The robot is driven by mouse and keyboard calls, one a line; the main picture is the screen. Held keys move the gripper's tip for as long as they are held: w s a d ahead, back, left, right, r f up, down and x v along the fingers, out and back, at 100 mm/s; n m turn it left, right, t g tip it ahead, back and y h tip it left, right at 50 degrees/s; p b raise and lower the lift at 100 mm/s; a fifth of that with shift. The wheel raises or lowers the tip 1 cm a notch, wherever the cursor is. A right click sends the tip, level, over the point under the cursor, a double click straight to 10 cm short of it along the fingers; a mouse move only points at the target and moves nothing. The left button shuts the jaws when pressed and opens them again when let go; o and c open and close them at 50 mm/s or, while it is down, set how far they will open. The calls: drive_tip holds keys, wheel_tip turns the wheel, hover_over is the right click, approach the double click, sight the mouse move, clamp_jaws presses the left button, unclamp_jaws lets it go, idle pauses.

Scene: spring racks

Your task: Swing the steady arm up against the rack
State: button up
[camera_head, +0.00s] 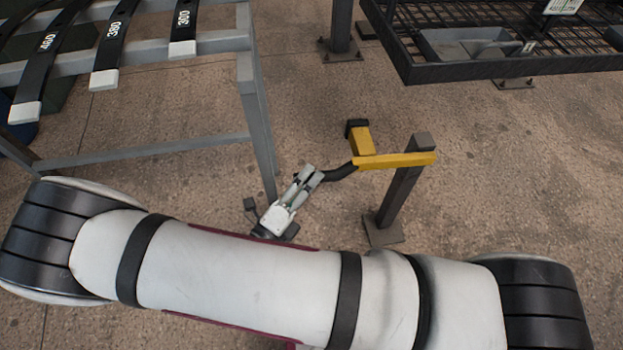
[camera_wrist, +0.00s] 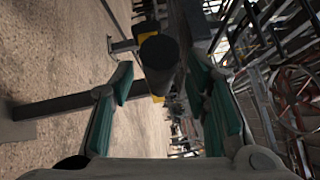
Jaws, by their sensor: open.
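The steady arm (camera_head: 395,160) is a yellow bar at the top of a dark post (camera_head: 398,190). A yellow piece with a black end (camera_head: 360,137) sticks out from it away from me. A black curved handle (camera_head: 343,172) reaches left from the bar toward my gripper. My gripper (camera_head: 312,173) is open, its fingertips at the free end of the handle. In the wrist view the round black handle end (camera_wrist: 160,52) shows between and just ahead of the fingers of my gripper (camera_wrist: 160,82). I cannot tell whether they touch it.
A grey rack (camera_head: 258,120) with black straps numbered 460, 380 and 300 stands at the left, its leg close to my gripper. A dark mesh shelf (camera_head: 500,68) with a grey bin (camera_head: 465,45) is at the upper right. The floor right of the post is clear.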

drive_tip(key=shift+x, duration=0.8)
drive_tip(key=shift+c, duration=0.6)
clamp_jaws()
